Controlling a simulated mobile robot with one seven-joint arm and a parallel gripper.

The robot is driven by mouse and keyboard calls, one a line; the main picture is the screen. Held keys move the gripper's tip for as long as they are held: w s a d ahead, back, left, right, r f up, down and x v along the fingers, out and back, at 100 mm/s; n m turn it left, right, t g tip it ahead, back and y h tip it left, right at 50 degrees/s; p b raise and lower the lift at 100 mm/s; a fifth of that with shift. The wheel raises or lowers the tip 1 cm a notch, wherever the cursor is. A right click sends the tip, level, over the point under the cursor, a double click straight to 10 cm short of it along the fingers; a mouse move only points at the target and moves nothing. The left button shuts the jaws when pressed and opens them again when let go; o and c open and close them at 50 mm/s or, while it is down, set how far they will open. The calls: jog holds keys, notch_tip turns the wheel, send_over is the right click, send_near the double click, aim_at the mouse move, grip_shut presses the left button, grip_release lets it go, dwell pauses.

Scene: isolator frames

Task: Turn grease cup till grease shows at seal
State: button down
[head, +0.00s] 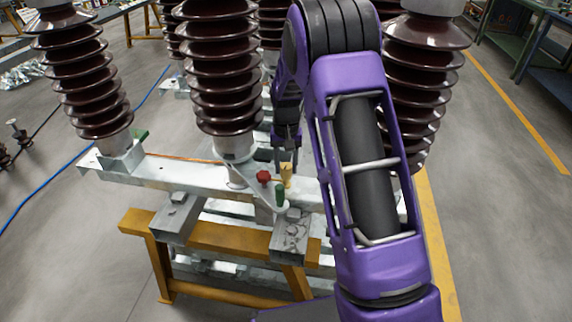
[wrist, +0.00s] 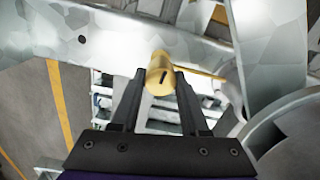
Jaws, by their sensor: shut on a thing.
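The grease cup (wrist: 160,62) is a small brass-coloured cylinder with a dark slot, in the upper middle of the wrist view. It also shows in the head view (head: 286,172), upright beside the red knob on the galvanized frame. My gripper (wrist: 159,80) has one dark finger on each side of the cup and is shut on it. In the head view my gripper (head: 287,150) is small and dark, just above the cup, partly behind my purple arm. I cannot make out the seal or any grease.
A red knob (head: 263,177) and a green cylinder (head: 280,195) stand close to the cup. Brown ribbed insulators (head: 222,75) rise from the frame (head: 165,175) around my arm. A yellow trestle (head: 225,238) carries it. The floor at left is largely open.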

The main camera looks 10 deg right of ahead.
aim_at(287, 164)
jog(key=shift+m, duration=0.5)
jog(key=shift+c, duration=2)
grip_release()
notch_tip(287, 164, up, 18)
jog(key=p, duration=0.2)
jog(key=shift+f, duration=0.25)
